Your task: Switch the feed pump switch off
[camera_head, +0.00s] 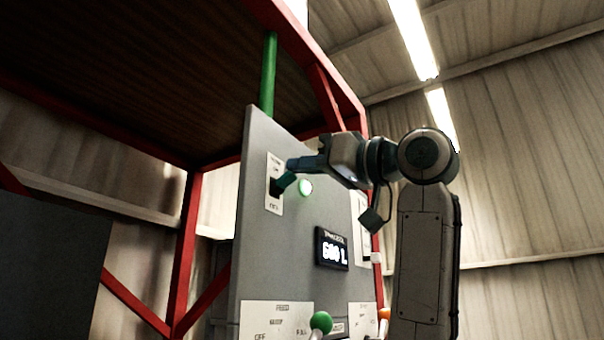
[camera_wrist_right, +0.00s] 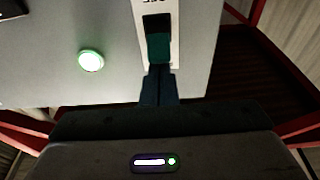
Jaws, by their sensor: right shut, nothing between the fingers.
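The feed pump switch (camera_head: 276,187) is a dark rocker or lever on a white plate (camera_head: 274,205), high on the left side of a grey panel. In the right wrist view the switch (camera_wrist_right: 158,45) shows as a dark green block in a black slot. My right gripper (camera_head: 289,166) is shut and empty, its fingertips at the switch. In the wrist view the fingertips (camera_wrist_right: 160,70) meet the lower end of the switch; whether they touch cannot be told. A lit green lamp (camera_head: 305,187) sits right of the switch. My left gripper is not in view.
The grey panel (camera_head: 250,250) carries a black digital display (camera_head: 331,250) and a lever with a green knob (camera_head: 321,321) below. An orange knob (camera_head: 384,314) is at the lower right. Red frame beams (camera_head: 187,250) and a green pipe (camera_head: 268,80) stand around the panel.

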